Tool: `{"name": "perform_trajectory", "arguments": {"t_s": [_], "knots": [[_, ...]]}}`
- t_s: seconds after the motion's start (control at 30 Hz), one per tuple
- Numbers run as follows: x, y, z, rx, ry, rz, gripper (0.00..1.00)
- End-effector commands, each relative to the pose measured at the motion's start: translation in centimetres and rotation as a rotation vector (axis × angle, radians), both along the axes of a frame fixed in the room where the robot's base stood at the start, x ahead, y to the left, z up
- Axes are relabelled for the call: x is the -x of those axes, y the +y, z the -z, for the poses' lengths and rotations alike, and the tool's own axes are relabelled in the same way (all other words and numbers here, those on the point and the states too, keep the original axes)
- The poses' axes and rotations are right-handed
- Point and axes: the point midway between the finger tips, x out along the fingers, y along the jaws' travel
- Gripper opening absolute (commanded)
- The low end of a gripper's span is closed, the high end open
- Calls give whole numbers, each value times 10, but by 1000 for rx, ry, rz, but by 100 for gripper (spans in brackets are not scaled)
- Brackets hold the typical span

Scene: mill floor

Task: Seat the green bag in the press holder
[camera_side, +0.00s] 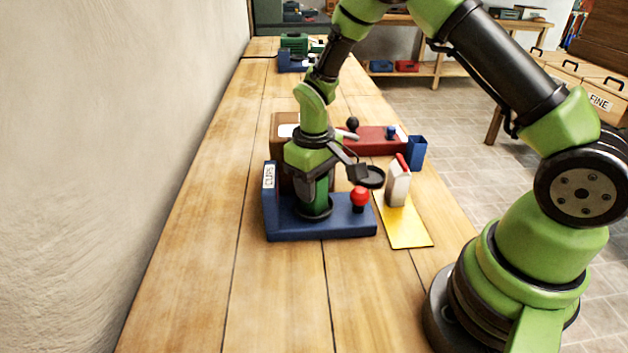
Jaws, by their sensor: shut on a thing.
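My gripper (316,178) points straight down over the blue press (340,229) and is shut on the green bag (318,197). The bag is dark green and looks upright, with much of its upper part hidden by my gripper. Its lower end is at the dark round holder (316,213) on the press base. I cannot tell from this view whether the bag rests fully in the holder. The press has a tall left side with a white label and a red ball knob (360,194) on the right.
A white bag with a red top (397,186) stands on a yellow mat (408,232) to the right. Behind are a red device (378,140), a blue cup (417,153) and a brown block (285,124). The near bench is clear; a wall borders its left.

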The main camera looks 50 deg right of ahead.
Motion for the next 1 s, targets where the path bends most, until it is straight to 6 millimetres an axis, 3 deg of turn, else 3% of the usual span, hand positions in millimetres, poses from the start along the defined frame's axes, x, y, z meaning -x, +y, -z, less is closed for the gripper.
{"name": "perform_trajectory", "arguments": {"t_s": [0.1,0.13,0.17,0.47,1.0], "knots": [[0,0,3,0,1,0,12],[0,0,2,0,0,0,45],[0,0,2,0,0,0,49],[0,0,0,0,-1,0,49],[-1,0,-44,1,-2,0,49]]}}
